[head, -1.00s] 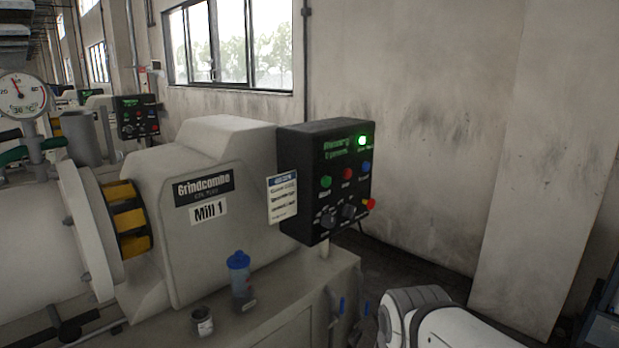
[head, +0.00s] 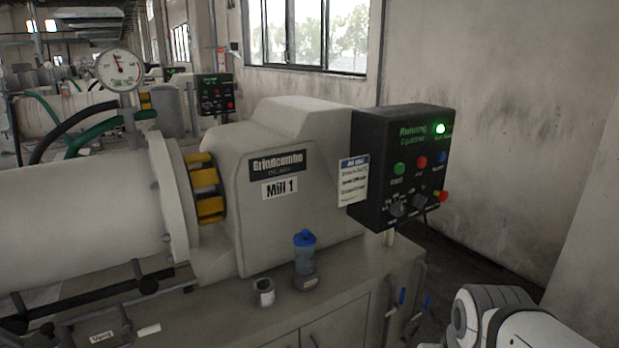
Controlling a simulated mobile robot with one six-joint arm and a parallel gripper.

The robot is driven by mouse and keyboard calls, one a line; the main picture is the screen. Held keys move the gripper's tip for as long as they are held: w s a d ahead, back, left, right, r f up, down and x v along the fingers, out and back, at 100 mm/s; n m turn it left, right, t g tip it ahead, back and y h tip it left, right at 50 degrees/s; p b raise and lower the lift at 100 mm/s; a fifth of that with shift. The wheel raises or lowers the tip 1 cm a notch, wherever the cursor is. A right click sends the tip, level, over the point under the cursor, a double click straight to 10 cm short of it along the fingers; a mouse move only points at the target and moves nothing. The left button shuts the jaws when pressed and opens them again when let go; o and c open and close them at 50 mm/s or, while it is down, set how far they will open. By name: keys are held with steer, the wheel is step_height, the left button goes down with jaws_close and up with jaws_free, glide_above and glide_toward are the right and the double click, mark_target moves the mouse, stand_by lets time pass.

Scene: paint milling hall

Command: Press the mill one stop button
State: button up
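The mill one control box (head: 369,140) is black and stands at the right end of the machine labelled Mill 1 (head: 262,225). Its face has a green button (head: 399,169), a red button (head: 421,162) and a blue button (head: 441,158) in a row. Dark knobs (head: 398,208) sit below them, and a red and yellow button (head: 441,196) is at the lower right corner. A green lamp (head: 440,128) is lit beside text reading "Running". The small labels are too blurred to read surely. Part of my white arm shows at the lower right; my gripper is not in view.
A blue-capped bottle (head: 305,262) and a small can (head: 264,292) stand on the ledge before the mill. A gauge (head: 120,70) rises at the left. Another control box (head: 214,94) is farther back. A bare wall (head: 490,120) is behind the box.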

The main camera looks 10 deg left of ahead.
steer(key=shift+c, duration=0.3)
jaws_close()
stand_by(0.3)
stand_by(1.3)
